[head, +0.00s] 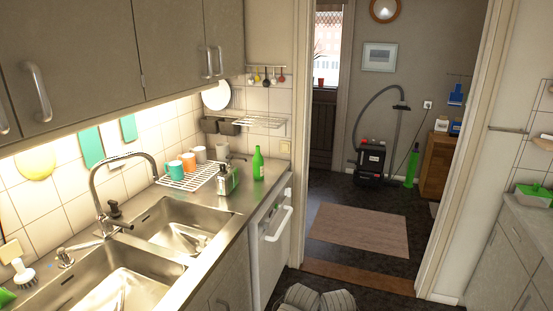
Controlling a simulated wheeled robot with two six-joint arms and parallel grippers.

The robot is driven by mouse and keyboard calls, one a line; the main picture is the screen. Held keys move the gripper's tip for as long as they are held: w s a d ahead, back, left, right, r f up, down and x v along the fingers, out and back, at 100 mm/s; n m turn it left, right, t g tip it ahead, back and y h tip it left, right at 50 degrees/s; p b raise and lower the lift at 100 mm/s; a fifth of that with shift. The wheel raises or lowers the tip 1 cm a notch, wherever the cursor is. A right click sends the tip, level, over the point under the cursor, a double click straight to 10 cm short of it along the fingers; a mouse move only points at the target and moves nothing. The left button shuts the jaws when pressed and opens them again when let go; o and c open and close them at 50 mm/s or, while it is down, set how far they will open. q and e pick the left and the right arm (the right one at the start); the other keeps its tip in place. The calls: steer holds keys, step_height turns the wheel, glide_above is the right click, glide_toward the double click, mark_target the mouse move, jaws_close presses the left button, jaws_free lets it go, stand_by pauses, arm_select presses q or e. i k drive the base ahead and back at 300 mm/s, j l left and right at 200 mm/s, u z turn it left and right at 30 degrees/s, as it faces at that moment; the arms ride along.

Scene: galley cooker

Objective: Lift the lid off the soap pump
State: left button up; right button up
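A silver bottle with a pump-like top (228,179) stands upright on the steel counter, between the drying rack and the green bottle. I cannot make out a separate lid on either. Neither of my grippers is in the head view.
A double steel sink (188,223) with a tall curved tap (107,188) fills the near counter. A rack (190,177) holds several cups. A green bottle (258,164) stands near the counter's far end. A dish brush (20,268) is at far left. Cupboards (185,40) hang above.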

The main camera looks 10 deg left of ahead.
mark_target(224, 172)
steer(key=i, duration=1.75)
steer(key=i+u, duration=0.3)
steer(key=i, duration=0.15)
steer(key=u, duration=0.15)
